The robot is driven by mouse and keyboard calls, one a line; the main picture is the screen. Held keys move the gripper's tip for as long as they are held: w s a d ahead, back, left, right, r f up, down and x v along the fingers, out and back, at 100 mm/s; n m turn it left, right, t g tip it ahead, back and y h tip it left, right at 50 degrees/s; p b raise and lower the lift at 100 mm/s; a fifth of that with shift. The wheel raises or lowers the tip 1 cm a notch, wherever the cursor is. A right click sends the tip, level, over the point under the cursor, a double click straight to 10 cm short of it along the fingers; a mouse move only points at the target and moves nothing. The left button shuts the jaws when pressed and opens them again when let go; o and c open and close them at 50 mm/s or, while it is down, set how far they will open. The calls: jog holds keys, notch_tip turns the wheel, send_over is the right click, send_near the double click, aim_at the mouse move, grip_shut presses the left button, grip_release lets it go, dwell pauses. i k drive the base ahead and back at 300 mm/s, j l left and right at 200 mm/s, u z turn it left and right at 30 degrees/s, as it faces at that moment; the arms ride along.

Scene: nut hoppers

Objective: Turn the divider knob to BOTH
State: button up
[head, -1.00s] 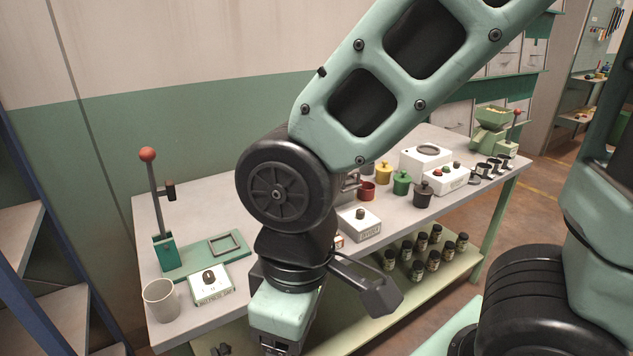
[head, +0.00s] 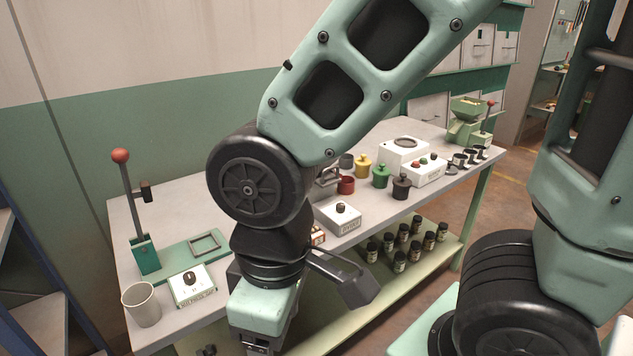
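Two white boxes with dark knobs stand on the table, and their labels are too small to read surely. One box (head: 195,297) is at the front left, with a dark knob (head: 190,278) and marks on its top. The other box (head: 343,224) is near the table's middle, with a small dark knob (head: 341,208). I cannot tell for certain which is the divider, nor its setting. My arm comes down in front of the table between the boxes. Its wrist is at the bottom edge, and my gripper's fingers are below the picture, out of sight.
A white cup (head: 141,304) stands beside the left box. Behind it is a red-balled lever (head: 128,200) on a green base. Coloured pots (head: 380,177), a button box (head: 425,173) and a green hopper (head: 466,122) stand further right. Jars (head: 400,260) fill part of the lower shelf.

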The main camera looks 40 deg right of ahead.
aim_at(340, 207)
jog(key=l, duration=0.75)
jog(key=i+l, duration=0.1)
jog(key=l, duration=0.6)
jog(key=k+z, duration=0.05)
